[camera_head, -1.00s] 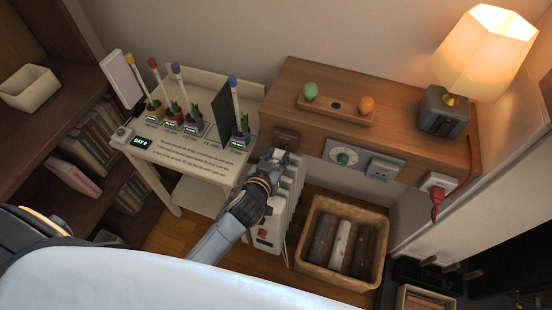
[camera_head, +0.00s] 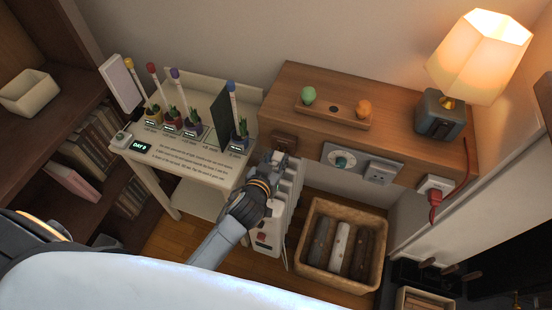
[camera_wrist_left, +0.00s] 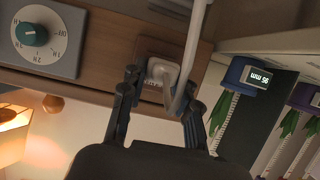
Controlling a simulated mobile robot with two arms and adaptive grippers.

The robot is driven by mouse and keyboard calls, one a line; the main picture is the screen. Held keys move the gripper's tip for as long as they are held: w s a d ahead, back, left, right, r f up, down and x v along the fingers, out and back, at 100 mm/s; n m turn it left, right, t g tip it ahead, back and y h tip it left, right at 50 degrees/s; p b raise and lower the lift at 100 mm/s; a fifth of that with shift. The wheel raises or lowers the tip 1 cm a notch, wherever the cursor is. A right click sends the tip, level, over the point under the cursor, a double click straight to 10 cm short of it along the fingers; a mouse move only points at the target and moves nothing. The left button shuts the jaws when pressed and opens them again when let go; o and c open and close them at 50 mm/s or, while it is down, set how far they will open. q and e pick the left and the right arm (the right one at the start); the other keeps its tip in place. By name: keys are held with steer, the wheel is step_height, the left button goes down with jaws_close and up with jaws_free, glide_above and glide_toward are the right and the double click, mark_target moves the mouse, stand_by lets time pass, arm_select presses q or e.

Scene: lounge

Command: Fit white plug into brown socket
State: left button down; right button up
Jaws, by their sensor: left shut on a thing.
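The brown socket (camera_head: 284,139) is on the front of the wooden cabinet, near its left end. My left gripper (camera_head: 281,160) is just below and in front of it, shut on the white plug. In the left wrist view the white plug (camera_wrist_left: 163,72) shows between my fingertips (camera_wrist_left: 160,92), in front of the brown socket (camera_wrist_left: 147,47). A white cable runs up past the plug. Whether the pins touch or enter the socket is hidden. My right gripper is not in view.
A white radiator (camera_head: 268,237) stands below my gripper, beside a wicker basket (camera_head: 311,260). A plant table (camera_head: 185,160) is to the left.

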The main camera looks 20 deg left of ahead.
arm_select(q)
steer(key=shift+w, duration=1.25)
steer(key=c, duration=0.9)
jaws_free()
steer(key=shift+s, duration=0.15)
steer(key=shift+p+v, duration=1.6)
steer(key=shift+v, duration=0.9)
steer(key=shift+s+r, duration=0.2)
steer(key=shift+s, duration=0.15)
